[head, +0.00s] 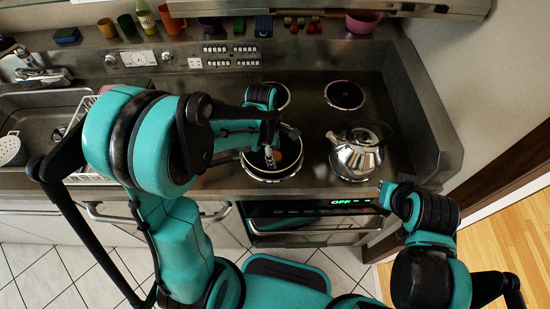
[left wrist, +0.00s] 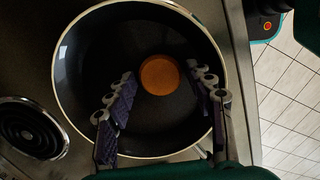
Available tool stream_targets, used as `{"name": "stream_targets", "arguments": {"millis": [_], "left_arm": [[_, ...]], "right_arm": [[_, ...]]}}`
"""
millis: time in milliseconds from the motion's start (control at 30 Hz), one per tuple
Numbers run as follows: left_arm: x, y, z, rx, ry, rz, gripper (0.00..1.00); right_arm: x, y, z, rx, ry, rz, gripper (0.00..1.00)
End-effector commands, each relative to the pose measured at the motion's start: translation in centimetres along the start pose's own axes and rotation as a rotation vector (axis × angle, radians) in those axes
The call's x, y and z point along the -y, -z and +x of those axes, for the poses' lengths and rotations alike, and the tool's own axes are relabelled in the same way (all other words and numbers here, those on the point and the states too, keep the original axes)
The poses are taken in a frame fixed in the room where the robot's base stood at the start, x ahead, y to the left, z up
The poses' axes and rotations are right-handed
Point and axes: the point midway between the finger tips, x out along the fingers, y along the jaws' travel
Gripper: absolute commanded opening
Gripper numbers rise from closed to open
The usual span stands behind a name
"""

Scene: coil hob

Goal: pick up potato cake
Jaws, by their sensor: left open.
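The potato cake (left wrist: 160,74) is a round, flat, orange-brown disc lying in a dark pan with a pale rim (left wrist: 60,62). In the head view the pan (head: 272,179) sits on the front left part of the hob, and the potato cake (head: 277,157) is partly hidden by my arm. My left gripper (left wrist: 163,88) is open over the pan, its two fingers on either side of the cake in the left wrist view, apart from it. I cannot tell its exact height above the cake. My right arm is at the lower right of the head view; its jaws cannot be made out.
A shiny kettle (head: 357,158) stands right of the pan. A bare coil burner (head: 345,94) lies behind it. A sink (head: 38,120) and a white dish rack (head: 92,177) are at the left. Cups, a bottle and a pink bowl (head: 363,21) line the back shelf.

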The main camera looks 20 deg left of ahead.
Motion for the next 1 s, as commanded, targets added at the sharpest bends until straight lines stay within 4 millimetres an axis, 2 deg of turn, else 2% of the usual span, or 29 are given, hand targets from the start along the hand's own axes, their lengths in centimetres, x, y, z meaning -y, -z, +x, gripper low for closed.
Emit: {"name": "stream_targets", "arguments": {"millis": [167,200,300,333,767,867,1000], "left_arm": [[0.0,0.0,0.0,0.0,0.0,0.0,0.53],[0.0,0.0,0.0,0.0,0.0,0.0,0.51],[0.0,0.0,0.0,0.0,0.0,0.0,0.24],[0.0,0.0,0.0,0.0,0.0,0.0,0.19],[0.0,-0.1,-0.6,0.0,0.0,0.0,0.19],[0.0,-0.2,-1.5,0.0,0.0,0.0,0.19],[0.0,-0.5,-4.0,0.0,0.0,0.0,0.19]], "right_arm": [[0.0,0.0,0.0,0.0,0.0,0.0,0.0],[0.0,0.0,-0.1,0.0,0.0,0.0,0.0],[0.0,0.0,-0.1,0.0,0.0,0.0,0.0],[0.0,0.0,-0.1,0.0,0.0,0.0,0.0],[0.0,0.2,-0.2,0.0,0.0,0.0,0.0],[0.0,0.4,-0.5,0.0,0.0,0.0,0.0],[0.0,0.9,-1.3,0.0,0.0,0.0,0.0]]}}
